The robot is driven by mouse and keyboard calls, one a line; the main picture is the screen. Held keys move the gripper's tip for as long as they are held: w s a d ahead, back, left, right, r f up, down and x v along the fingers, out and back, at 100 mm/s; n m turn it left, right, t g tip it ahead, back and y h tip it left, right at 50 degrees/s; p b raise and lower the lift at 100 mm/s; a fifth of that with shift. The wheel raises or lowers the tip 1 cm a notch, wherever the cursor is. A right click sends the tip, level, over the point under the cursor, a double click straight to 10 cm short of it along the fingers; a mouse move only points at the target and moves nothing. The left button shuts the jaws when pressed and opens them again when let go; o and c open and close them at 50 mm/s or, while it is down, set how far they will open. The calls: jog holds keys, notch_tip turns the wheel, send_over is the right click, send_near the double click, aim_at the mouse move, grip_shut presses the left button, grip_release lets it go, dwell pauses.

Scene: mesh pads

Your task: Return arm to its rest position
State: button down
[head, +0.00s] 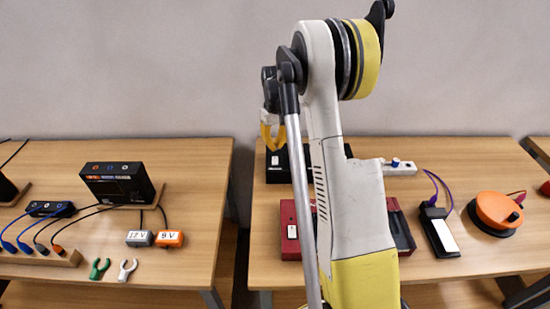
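My arm rises through the middle of the head view, white and yellow, bent over at its top. My gripper (272,142) hangs just left of the upper arm, with yellow fingers pointing down. It appears in front of a black device (277,168) at the back left of the right table. The fingertips are small and partly merge with what lies behind, so I cannot tell whether they are open or shut. I see no object clearly held.
The left table (200,165) bears a black box (117,185). A gap separates the tables.

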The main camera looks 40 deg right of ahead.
dwell(0.4)
jog(key=s+a+r+t+b, duration=0.1)
jog(key=s+a+r+t, duration=0.1)
jog(key=s+a+r, duration=0.4)
jog(key=s+a+r+t, duration=0.1)
jog(key=s+a+r, duration=0.1)
jog(key=a+r, duration=0.7)
jog(key=s+a+f+n+t+b, duration=0.1)
jog(key=s+a+t, duration=0.3)
jog(key=s+a, duration=0.9)
jog(key=shift+s+a, duration=0.35)
jog(key=shift+s, duration=0.8)
jog(key=shift+f, duration=0.1)
